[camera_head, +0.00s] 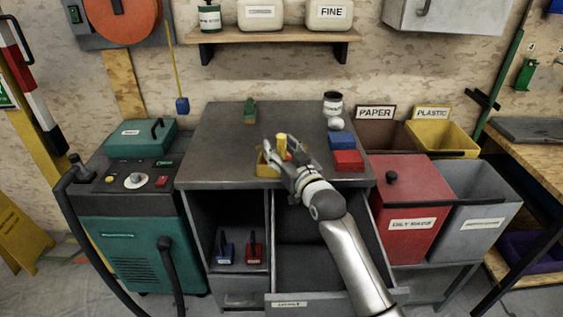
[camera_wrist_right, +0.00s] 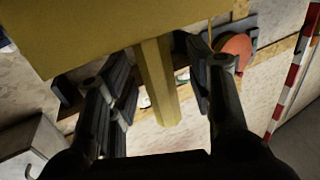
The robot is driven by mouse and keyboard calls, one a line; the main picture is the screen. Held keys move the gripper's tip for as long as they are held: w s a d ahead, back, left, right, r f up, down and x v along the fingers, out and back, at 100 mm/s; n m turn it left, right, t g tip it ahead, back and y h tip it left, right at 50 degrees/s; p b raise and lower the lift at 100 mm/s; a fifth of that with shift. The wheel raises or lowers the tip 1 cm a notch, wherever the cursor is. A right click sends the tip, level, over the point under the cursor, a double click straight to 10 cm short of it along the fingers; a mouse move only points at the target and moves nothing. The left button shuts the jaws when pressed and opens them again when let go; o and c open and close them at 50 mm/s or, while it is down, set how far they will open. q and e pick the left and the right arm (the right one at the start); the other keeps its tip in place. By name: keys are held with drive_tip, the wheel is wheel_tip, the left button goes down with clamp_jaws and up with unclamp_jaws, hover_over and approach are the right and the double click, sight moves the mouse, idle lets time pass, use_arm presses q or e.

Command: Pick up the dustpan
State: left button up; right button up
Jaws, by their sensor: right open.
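The dustpan (camera_head: 264,168) is yellow and sits on the grey cabinet top, with its yellow handle (camera_head: 282,146) standing up. My right gripper (camera_head: 284,158) is at the dustpan and hides part of it. In the right wrist view the broad yellow pan (camera_wrist_right: 150,28) fills the top, and its handle (camera_wrist_right: 157,85) runs between the two black fingers of the right gripper (camera_wrist_right: 158,62). The fingers are open, with gaps visible on both sides of the handle. My left gripper is in neither view.
The grey cabinet top (camera_head: 222,150) also holds a green-and-brown item (camera_head: 250,112), a dark-lidded jar (camera_head: 333,103), and blue (camera_head: 342,141) and red (camera_head: 348,160) blocks. A drawer (camera_head: 305,270) stands open below my right arm. Bins (camera_head: 405,222) stand at the right.

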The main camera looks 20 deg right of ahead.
clamp_jaws()
drive_tip(key=shift+r, duration=0.15)
idle(0.4)
